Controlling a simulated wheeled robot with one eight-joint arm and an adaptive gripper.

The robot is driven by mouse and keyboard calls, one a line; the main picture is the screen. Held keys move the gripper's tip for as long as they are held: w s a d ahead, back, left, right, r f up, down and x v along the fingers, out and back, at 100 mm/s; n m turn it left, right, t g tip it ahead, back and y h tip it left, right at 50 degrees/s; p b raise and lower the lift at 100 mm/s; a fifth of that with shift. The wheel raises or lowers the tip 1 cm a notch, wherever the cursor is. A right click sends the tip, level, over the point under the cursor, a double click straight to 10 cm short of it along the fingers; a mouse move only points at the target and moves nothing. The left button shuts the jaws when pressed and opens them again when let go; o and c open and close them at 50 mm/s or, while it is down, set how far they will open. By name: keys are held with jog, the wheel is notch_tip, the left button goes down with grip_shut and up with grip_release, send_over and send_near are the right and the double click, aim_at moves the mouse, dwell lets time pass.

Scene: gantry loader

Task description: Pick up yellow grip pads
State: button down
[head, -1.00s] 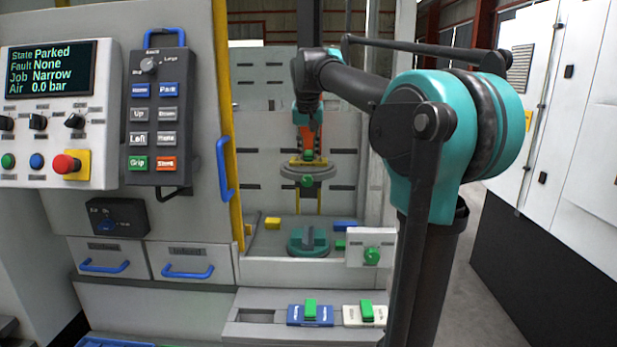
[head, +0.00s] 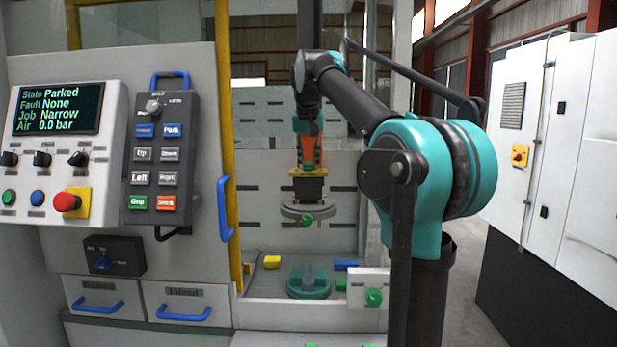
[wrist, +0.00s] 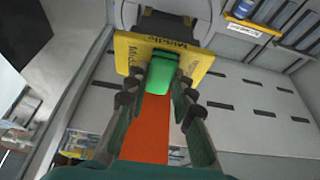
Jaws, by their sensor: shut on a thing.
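The yellow grip pads (head: 308,173) are a plate lettered "Middle" with a green handle. In the wrist view the plate (wrist: 125,52) spans ahead of my fingers, its green handle (wrist: 162,75) between them. My gripper (head: 308,152) is shut on that handle and points at the machine's inside. In the head view the plate sits above a grey round disc (head: 300,210) with a green knob; a dark block shows between them. Whether the plate touches the dark body behind it cannot be told.
A teal round base (head: 308,290), a yellow block (head: 272,262) and a blue block (head: 346,265) are on the machine floor. The yellow-edged door frame (head: 228,130) and control panel (head: 62,145) stand left. A white cabinet (head: 545,130) stands right.

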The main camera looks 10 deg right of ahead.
notch_tip(320, 180, up, 11)
dwell(0.6)
jog(key=shift+r, duration=0.1)
